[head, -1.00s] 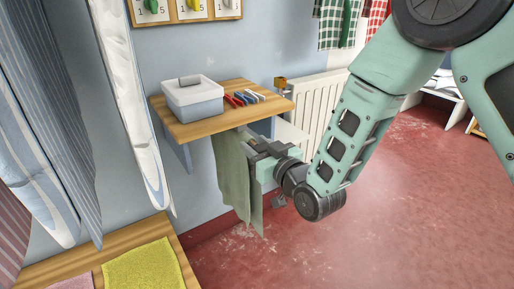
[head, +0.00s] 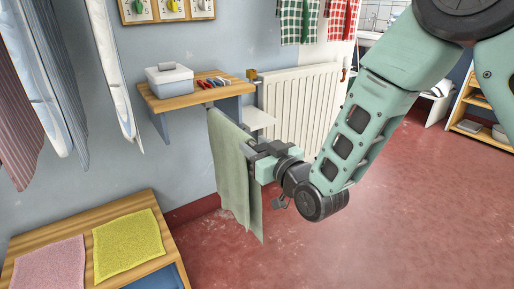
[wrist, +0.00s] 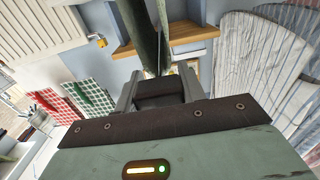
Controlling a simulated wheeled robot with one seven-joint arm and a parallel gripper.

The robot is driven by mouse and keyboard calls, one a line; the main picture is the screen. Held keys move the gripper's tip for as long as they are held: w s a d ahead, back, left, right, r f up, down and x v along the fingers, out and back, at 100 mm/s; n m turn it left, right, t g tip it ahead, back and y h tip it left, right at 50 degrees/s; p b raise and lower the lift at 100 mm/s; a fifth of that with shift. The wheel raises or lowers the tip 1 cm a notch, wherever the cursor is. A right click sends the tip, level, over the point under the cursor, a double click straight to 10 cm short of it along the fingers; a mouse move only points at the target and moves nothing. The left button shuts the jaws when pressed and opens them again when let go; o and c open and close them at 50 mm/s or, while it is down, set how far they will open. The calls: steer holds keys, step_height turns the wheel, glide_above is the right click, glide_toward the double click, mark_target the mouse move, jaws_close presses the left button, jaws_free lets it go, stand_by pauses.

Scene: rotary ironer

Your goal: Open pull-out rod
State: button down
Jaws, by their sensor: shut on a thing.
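A grey-green towel (head: 235,175) hangs beside the wooden shelf, and its straight top edge slopes out from under the shelf toward me. The pull-out rod lies under this draped edge and is mostly hidden by the cloth. My gripper (head: 258,150) is at the near end of the rod, at the towel's top corner, and is shut on it. In the wrist view the towel (wrist: 140,30) runs down between the two fingers of my gripper (wrist: 158,78); the exact contact is hard to see.
The wooden shelf (head: 185,98) carries a grey-white box (head: 170,80) and several coloured small items. A white radiator (head: 300,105) stands on the wall behind. A low wooden top (head: 75,215) with pink and yellow cloths is at lower left. The red floor at right is clear.

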steer(key=c, duration=0.8)
jaws_free()
steer(key=shift+c, duration=0.2)
steer(key=p+v, duration=0.8)
steer(key=v, duration=0.4)
steer(key=shift+w, duration=0.1)
